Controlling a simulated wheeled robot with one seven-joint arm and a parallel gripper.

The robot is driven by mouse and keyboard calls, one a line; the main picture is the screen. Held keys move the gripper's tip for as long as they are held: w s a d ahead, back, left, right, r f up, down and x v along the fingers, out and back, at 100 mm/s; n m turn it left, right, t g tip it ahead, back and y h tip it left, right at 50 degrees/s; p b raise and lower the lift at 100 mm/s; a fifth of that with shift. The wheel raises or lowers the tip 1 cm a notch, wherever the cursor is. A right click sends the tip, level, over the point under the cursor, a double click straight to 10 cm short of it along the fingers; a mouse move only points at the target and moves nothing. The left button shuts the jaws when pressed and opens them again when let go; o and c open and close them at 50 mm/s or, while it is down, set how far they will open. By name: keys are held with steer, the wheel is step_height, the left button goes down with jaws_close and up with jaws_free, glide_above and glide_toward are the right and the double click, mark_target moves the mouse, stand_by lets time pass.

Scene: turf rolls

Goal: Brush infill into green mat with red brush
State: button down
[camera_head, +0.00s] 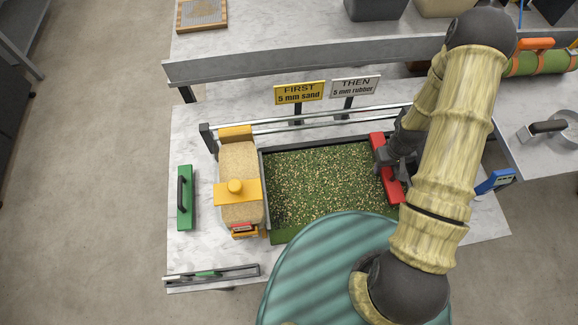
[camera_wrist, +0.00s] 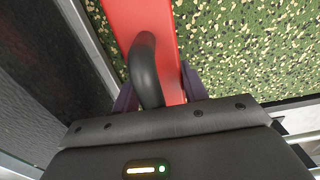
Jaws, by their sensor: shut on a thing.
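The green mat (camera_head: 322,180) lies in a dark-edged tray on the table, with tan granules scattered over its surface. It also fills the right of the wrist view (camera_wrist: 255,50). The red brush (camera_head: 392,187) lies along the mat's right end. In the wrist view the red brush (camera_wrist: 150,22) has a black curved handle. My gripper (camera_head: 393,160) is shut on that handle; the wrist view shows its fingers (camera_wrist: 158,95) on either side of it. The brush's underside is hidden, so I cannot tell whether it touches the mat.
A spreader hopper of tan sand (camera_head: 240,180) stands at the mat's left end. A green brush (camera_head: 185,197) lies farther left. Signs reading "FIRST 5 mm sand" (camera_head: 299,92) and "THEN 5 mm rubber" (camera_head: 355,86) stand behind the rails. A blue tool (camera_head: 495,182) lies at right.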

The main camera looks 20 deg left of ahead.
steer(key=r+p, duration=0.1)
steer(key=r, duration=0.1)
steer(key=r+p, duration=0.1)
steer(key=r, duration=0.1)
steer(key=r+p, duration=0.1)
steer(key=r, duration=0.1)
steer(key=shift+s+d, duration=0.1)
steer(key=shift+s, duration=0.15)
steer(key=shift+s+r+p, duration=0.1)
steer(key=shift+r+p, duration=0.2)
steer(key=shift+a, duration=0.2)
steer(key=s+a+r+p, duration=0.1)
steer(key=s+a+p, duration=0.2)
steer(key=a, duration=0.4)
steer(key=shift+p, duration=0.85)
